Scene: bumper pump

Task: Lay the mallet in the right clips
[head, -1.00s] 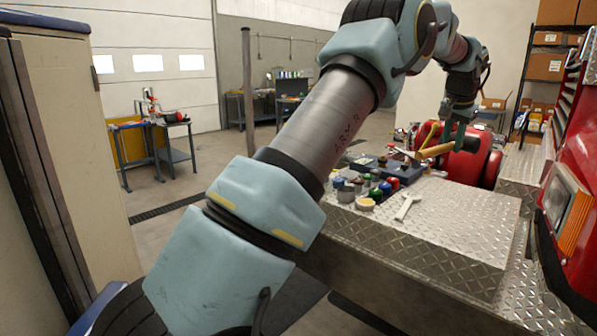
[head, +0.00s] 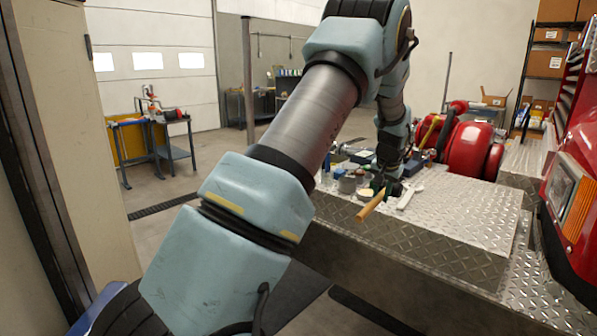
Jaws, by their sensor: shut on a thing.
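The mallet shows its wooden handle (head: 372,204), which points toward me and down-left over the near edge of the diamond-plate bumper deck (head: 445,215). Its dark head is mostly hidden behind or beneath my gripper. My gripper (head: 387,183) is shut on the mallet, low at the near side of the deck, just beside the small jars. I cannot tell whether the mallet touches the deck. I cannot make out the right clips in this view.
A pale T-shaped tool (head: 408,197) lies on the deck just right of my gripper. Several jars (head: 348,184) stand to its left. A red rounded machine (head: 467,150) stands behind. The red truck front (head: 575,190) is at right. The deck's right part is clear.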

